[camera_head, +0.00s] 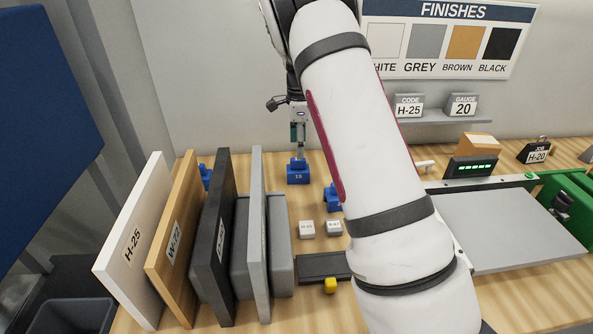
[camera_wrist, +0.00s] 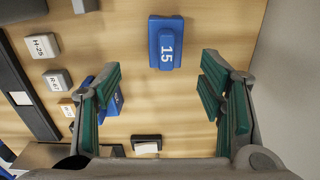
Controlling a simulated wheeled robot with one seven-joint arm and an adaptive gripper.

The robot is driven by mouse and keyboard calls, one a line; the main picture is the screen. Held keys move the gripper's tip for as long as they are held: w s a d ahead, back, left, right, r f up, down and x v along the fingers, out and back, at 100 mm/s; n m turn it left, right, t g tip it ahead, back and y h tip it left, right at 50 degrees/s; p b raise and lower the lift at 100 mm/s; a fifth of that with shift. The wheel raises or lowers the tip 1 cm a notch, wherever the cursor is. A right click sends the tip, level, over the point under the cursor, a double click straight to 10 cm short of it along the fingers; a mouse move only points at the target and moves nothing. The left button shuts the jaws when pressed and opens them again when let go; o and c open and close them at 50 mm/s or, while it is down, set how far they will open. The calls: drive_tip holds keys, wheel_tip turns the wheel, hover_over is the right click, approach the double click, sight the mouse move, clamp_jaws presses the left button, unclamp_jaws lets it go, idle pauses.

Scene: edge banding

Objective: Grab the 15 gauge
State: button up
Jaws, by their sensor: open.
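The blue gauge marked 15 (camera_head: 298,176) stands on the wooden table towards the back, just below my gripper (camera_head: 299,150). In the wrist view the 15 gauge (camera_wrist: 166,45) lies ahead of the fingertips, roughly centred between them, and the number on it is readable. My gripper (camera_wrist: 161,75) is open with its green-padded fingers spread wide and nothing between them. In the head view the gripper is seen side-on, so any small gap to the gauge is hard to judge.
Another blue gauge (camera_head: 332,197) stands to the right, partly hidden by my arm. A third blue piece (camera_head: 206,174) shows behind the upright boards (camera_head: 172,240). Small labelled blocks (camera_head: 307,229) lie nearer. A sign reading GAUGE 20 (camera_head: 462,105) stands on the back shelf.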

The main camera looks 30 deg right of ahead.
sight(298, 168)
wheel_tip(298, 168, down, 5)
drive_tip(key=shift+f, duration=0.1)
drive_tip(key=shift+w+f, duration=0.2)
drive_tip(key=shift+f, duration=1.1)
drive_tip(key=shift+w+f, duration=0.2)
drive_tip(key=shift+f, duration=1.1)
drive_tip(key=c, duration=1.3)
